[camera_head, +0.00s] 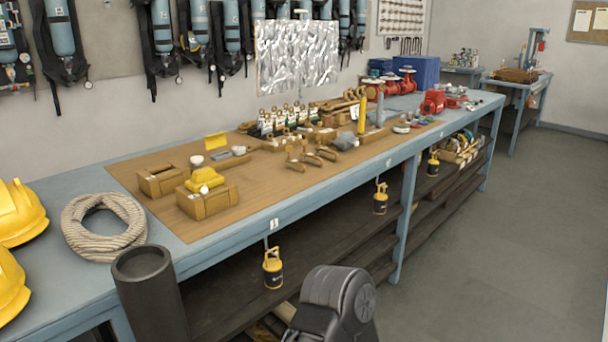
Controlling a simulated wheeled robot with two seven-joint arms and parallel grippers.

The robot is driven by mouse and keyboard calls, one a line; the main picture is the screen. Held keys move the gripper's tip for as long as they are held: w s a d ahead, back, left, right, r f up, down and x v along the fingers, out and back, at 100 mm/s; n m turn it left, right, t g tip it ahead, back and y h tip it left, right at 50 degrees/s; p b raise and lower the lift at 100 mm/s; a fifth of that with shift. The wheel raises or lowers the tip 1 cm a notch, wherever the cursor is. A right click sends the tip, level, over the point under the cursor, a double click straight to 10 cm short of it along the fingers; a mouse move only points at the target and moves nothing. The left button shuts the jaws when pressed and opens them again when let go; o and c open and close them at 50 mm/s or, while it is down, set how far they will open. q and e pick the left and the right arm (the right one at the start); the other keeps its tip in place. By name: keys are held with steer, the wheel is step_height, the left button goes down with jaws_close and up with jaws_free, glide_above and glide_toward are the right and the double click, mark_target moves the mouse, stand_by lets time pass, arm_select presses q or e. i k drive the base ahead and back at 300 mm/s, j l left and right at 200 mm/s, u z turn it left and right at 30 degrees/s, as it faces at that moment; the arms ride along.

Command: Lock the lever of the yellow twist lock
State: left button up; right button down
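A yellow piece (204,178) sits on top of a brown block (207,200) near the front left of the brown mat on the bench. It may be the yellow twist lock, but its lever is too small to make out. An upright yellow part (362,115) stands farther right on the mat. Yellow-and-black hook-topped items hang along the bench's front edge, the nearest (272,268) at centre left. I cannot tell for certain which thing is the twist lock. Neither gripper is in view; dark parts at the bottom may be my arms.
The blue bench (72,179) runs to the back right. A rope coil (104,226) and yellow helmets (14,215) are at its left end. A brown block with an opening (160,181) is beside the yellow piece. Red fittings (433,102) stand farther back. The grey floor at right is clear.

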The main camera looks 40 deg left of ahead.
mark_target(204, 190)
steer(key=u, duration=2.8)
